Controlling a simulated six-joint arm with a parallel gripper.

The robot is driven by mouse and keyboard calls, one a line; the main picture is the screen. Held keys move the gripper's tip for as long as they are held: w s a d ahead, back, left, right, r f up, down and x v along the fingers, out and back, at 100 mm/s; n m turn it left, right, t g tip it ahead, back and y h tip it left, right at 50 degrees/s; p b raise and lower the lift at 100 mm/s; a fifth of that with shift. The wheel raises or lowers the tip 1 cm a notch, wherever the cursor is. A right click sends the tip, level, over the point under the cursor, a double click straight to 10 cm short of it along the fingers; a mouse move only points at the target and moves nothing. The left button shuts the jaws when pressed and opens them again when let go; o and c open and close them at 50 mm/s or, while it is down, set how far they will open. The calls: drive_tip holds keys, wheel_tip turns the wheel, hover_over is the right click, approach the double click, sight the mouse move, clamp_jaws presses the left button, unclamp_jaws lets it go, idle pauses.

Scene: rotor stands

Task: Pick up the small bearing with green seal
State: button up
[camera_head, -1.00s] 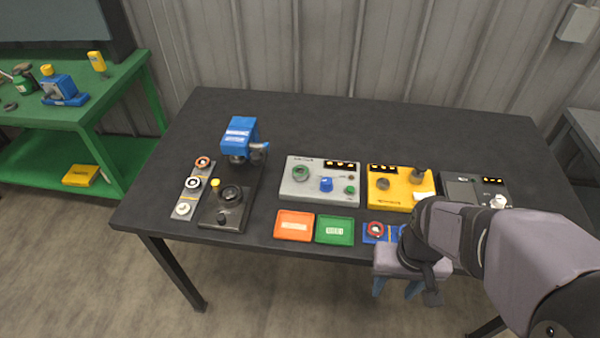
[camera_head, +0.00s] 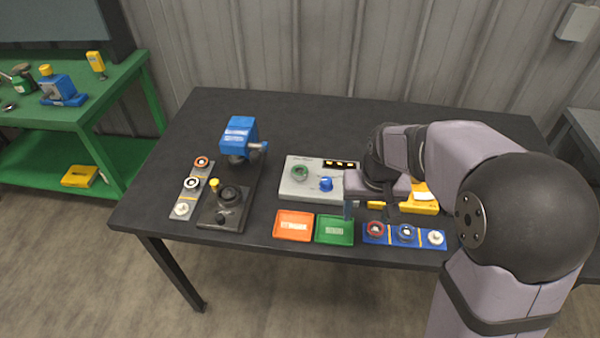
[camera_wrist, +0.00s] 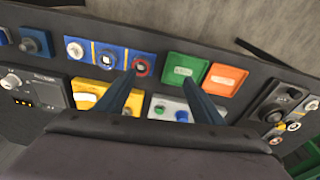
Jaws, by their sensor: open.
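The grey stand (camera_head: 312,190) carries a large green ring (camera_head: 300,173) and a blue knob-like part (camera_head: 327,184). In the wrist view (camera_wrist: 178,101) this stand lies beyond the palm, and a small green round part (camera_wrist: 160,109) shows on it between the fingers, beside the blue one (camera_wrist: 182,116). It looks like the small green-sealed bearing; in the head view my gripper hides it. My gripper (camera_head: 349,209) is above the right side of the grey stand, fingers pointing down, open and empty. Its fingers also show apart in the wrist view (camera_wrist: 158,80).
An orange tray (camera_head: 279,228) and a green tray (camera_head: 320,239) lie in front. A blue tray (camera_head: 390,239) holds several round parts. A yellow stand (camera_head: 427,207) is partly behind my arm. A black press with a blue head (camera_head: 239,130) stands left.

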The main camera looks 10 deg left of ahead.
drive_tip(key=w+a+t, duration=0.1)
drive_tip(key=w+a, duration=0.8)
drive_tip(key=w, duration=0.2)
drive_tip(key=n+t+y, duration=0.1)
drive_tip(key=t, duration=0.1)
approach(300, 171)
drive_tip(key=shift+p+x, duration=1.6)
drive_tip(key=shift+x, duration=2.1)
drive_tip(key=shift+w, duration=0.1)
drive_tip(key=c, duration=1.3)
drive_tip(key=shift+r, duration=0.2)
wheel_tip(300, 171, up, 13)
drive_tip(key=shift+f+b, duration=0.15)
drive_tip(key=shift+b, duration=0.15)
